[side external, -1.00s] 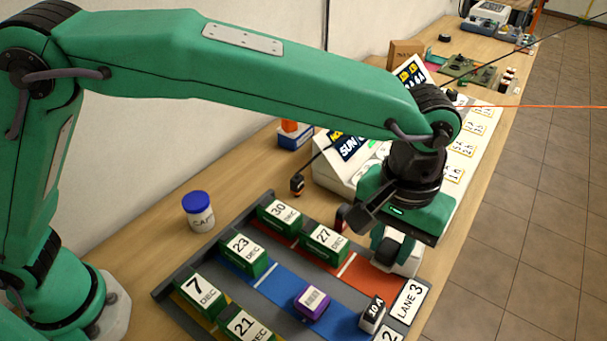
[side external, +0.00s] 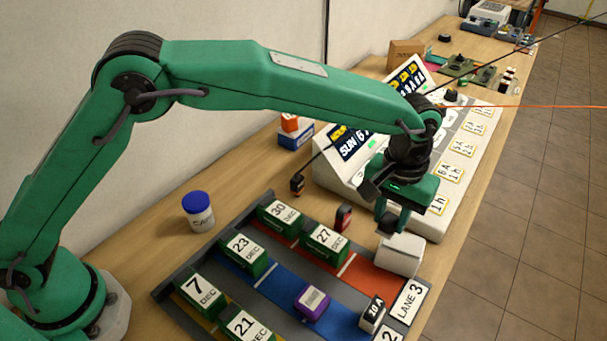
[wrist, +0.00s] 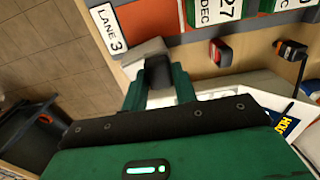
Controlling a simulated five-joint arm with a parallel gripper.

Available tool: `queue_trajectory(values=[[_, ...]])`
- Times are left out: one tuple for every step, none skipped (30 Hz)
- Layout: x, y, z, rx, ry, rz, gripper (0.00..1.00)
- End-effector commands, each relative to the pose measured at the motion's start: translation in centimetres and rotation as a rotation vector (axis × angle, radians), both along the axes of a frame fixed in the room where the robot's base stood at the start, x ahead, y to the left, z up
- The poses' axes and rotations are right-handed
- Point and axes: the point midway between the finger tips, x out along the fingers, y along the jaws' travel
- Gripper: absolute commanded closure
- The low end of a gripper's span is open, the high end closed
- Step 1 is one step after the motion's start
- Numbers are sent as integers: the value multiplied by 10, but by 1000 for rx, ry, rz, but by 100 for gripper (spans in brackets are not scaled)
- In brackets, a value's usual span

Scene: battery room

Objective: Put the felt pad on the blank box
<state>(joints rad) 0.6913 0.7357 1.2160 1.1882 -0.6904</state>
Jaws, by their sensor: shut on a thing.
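The blank box (side external: 401,256), plain white, stands at the lane end beside the LANE 3 label; its pale face (wrist: 143,51) shows in the wrist view. In the wrist view my gripper (wrist: 160,80) is shut on a small dark grey piece (wrist: 158,70), which looks like the felt pad. The fingers hide part of it. I cannot tell whether the pad touches the box.
The lane tray (side external: 165,290) carries several green date boxes and a purple block (side external: 313,301). A small red and black block (side external: 343,217) sits left of my gripper. A white sloped panel (side external: 345,175) stands behind. Clear wood lies around the blue-lidded jar (side external: 198,211).

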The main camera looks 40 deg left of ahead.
Motion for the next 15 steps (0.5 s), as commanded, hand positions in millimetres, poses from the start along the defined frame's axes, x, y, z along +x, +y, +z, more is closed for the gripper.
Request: queue_trajectory(values=[[0,0,0,0,0,0,93],[0,0,-1,0,0,0,93],[0,0,-2,0,1,0,93],[0,0,-4,1,1,0,93],[0,0,-6,1,2,0,93],[0,0,-10,2,2,0,93],[0,0,-13,2,2,0,93],[0,0,-17,2,2,0,93],[-1,0,-22,2,3,0,93],[-1,0,-25,3,3,0,93],[-1,0,-28,2,2,0,93],[-1,0,-32,1,2,0,93],[-1,0,-35,1,2,0,93],[-1,0,-37,1,2,0,93],[0,0,-39,1,1,0,93]])
